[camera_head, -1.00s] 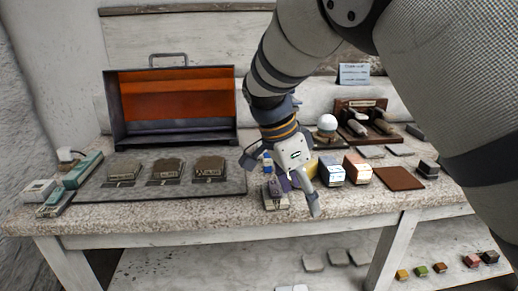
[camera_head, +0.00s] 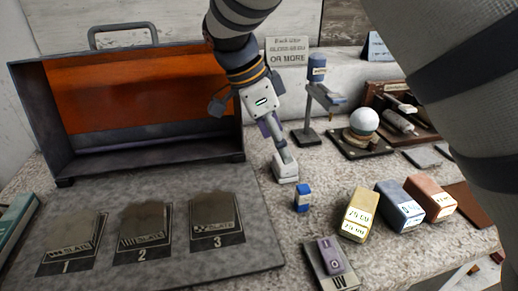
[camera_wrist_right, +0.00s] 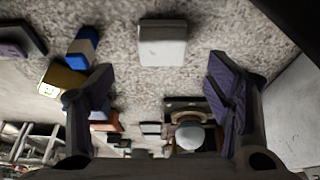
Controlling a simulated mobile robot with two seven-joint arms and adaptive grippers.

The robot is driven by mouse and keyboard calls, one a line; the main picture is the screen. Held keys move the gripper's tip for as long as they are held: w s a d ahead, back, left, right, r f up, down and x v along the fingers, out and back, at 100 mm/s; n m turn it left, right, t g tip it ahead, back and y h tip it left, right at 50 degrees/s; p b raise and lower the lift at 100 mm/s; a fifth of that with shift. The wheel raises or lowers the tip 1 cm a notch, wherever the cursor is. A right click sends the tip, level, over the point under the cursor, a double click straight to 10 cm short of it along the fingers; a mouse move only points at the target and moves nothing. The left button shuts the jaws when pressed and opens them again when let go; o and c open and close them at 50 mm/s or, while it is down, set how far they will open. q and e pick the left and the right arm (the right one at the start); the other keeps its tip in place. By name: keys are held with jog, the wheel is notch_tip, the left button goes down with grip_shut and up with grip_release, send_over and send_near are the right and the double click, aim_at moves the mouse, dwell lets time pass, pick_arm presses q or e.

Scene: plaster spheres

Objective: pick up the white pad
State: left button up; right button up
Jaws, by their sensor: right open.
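The white pad (camera_head: 285,167) is a small pale block on the speckled tabletop, just right of the dark board. In the right wrist view the white pad (camera_wrist_right: 163,44) lies beyond the fingertips, roughly midway between them, with free room on both sides. My right gripper (camera_head: 274,138) points down above the pad and partly overlaps it in the head view. Its purple-padded fingers are open and empty in the right wrist view (camera_wrist_right: 160,78). Whether a fingertip touches the pad cannot be told. My left gripper is not in view.
A blue-and-white block (camera_head: 303,198) stands close to the pad. Yellow (camera_head: 359,215), blue-grey (camera_head: 399,206) and reddish (camera_head: 430,198) boxes stand farther right. A small stand (camera_head: 306,136) and a white sphere (camera_head: 364,121) are behind. The orange-lined open case (camera_head: 70,168) is at left.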

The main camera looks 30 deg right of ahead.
aim_at(285, 167)
jog(key=x, duration=0.6)
jog(key=shift+w+d+f, duration=0.1)
jog(key=shift+f, duration=0.2)
jog(key=c, duration=1.1)
